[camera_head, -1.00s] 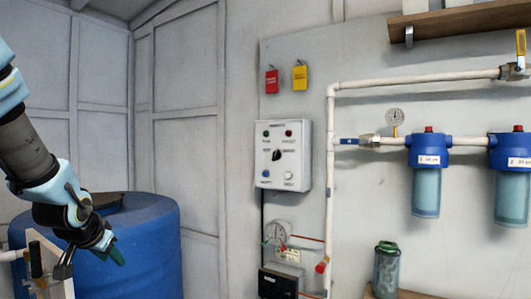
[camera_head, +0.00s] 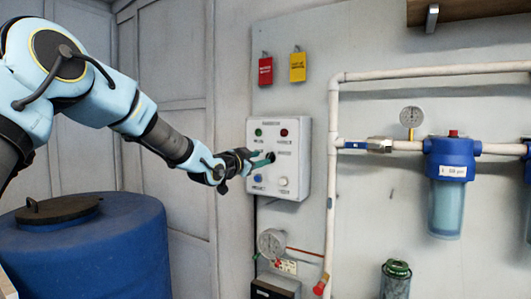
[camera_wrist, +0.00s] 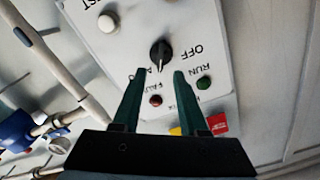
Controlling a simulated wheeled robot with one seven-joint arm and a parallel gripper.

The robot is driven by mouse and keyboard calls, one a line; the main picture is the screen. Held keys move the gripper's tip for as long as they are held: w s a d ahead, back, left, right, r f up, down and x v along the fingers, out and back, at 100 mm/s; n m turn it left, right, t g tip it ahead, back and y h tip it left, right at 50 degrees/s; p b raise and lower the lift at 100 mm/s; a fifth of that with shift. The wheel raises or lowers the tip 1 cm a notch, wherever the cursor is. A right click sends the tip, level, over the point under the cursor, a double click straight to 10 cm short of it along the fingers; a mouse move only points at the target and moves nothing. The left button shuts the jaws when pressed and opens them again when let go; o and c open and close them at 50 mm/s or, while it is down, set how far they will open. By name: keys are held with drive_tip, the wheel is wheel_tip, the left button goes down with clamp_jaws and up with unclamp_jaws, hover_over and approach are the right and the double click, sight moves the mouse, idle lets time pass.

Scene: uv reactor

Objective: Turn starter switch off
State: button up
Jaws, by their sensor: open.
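The starter switch (camera_wrist: 160,54) is a black rotary knob on the white control box (camera_head: 299,185), which is fixed to the wall panel. In the wrist view its white pointer mark is turned away from the OFF label, toward a label that a finger partly hides. My gripper (camera_wrist: 155,82) is open, its two dark green fingers pointing at the knob from either side, short of it in the picture. I cannot tell the exact gap in depth. In the head view my gripper (camera_head: 262,160) is at the box's front, hiding much of the knob.
Green (camera_head: 258,132) and red (camera_head: 284,132) lamps and blue and white buttons surround the knob. A red tag (camera_head: 265,71) and a yellow tag (camera_head: 298,66) hang above the box. A white pipe (camera_head: 333,190) runs close to its right. A blue barrel (camera_head: 95,250) stands below my arm.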

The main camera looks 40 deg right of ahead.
sight(269, 156)
drive_tip(key=shift+p+x, duration=0.8)
drive_tip(key=shift+x, duration=1.35)
clamp_jaws()
